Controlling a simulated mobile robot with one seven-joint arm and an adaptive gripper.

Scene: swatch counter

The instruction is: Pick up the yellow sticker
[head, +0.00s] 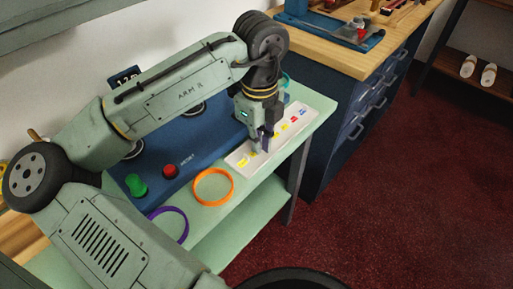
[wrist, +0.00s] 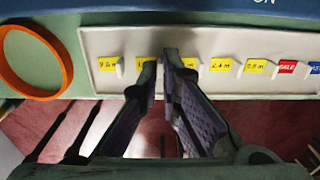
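Several yellow stickers stand in a row on a white card or tray; one yellow sticker (wrist: 108,64) is at the left end in the wrist view, with others such as the yellow sticker (wrist: 221,65) to the right. Each has dark print and a small pale tab. The white tray (wrist: 200,42) also shows in the head view (head: 240,162). My gripper (wrist: 164,72) is over the tray among the yellow stickers, its purple-padded fingertips close together. The fingers partly cover the stickers behind them; whether one is between the tips is hidden. My gripper (head: 262,142) points down in the head view.
Red (wrist: 287,67) and blue (wrist: 315,68) stickers stand at the row's right end. An orange ring (head: 213,187) and a purple ring (head: 168,225) lie on the green counter. A green button (head: 137,186) and red button (head: 170,171) are on the blue panel. A wooden-topped workbench stands behind.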

